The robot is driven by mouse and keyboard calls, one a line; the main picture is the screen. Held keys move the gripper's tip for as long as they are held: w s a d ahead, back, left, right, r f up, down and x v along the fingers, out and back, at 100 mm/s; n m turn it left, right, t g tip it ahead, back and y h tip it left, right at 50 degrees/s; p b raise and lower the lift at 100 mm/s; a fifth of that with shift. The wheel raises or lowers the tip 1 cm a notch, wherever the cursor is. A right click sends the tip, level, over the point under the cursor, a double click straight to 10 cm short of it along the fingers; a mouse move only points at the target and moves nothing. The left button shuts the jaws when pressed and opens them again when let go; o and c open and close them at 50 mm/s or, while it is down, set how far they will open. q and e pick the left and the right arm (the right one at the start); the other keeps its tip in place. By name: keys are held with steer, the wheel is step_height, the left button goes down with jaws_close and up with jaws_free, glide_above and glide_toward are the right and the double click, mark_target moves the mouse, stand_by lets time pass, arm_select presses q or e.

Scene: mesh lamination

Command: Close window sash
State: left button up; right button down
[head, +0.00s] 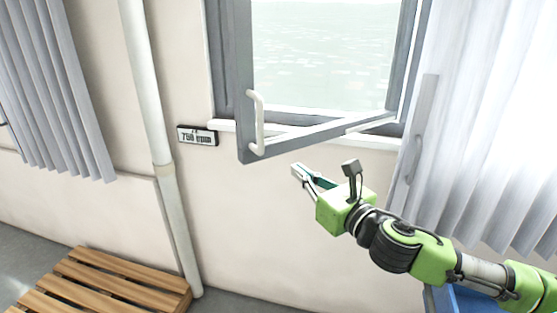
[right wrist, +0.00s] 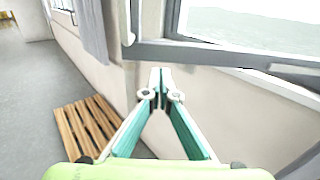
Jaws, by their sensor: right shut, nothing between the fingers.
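The window sash (head: 243,70) is a grey frame that stands open, swung into the room. Its bottom rail slants from the free left corner back to the right. A white handle (head: 259,122) is on its left upright. In the right wrist view the sash (right wrist: 190,52) crosses the top, with the handle (right wrist: 127,25) at its left. My right gripper (head: 298,170) is shut and empty, below the sash's bottom rail and right of the handle, apart from both. In the right wrist view its fingertips (right wrist: 160,76) are together just below the rail. My left gripper is not in view.
A white curtain (head: 480,110) hangs right of the window, a grey one (head: 60,90) at far left. A pipe (head: 150,90) runs down the wall beside a small display (head: 197,136). A wooden pallet (head: 110,285) lies on the floor. A blue object (head: 470,300) is at lower right.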

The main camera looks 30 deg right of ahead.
mark_target(272, 150)
steer(key=shift+w+d+r+p, duration=0.15)
steer(key=shift+w+p, duration=0.25)
steer(key=shift+w, duration=1.8)
steer(key=shift+w+d+r+p, duration=0.15)
steer(key=shift+w+p, duration=0.2)
steer(key=shift+w, duration=1.85)
steer(key=shift+w+f, duration=0.25)
steer(key=shift+w, duration=0.25)
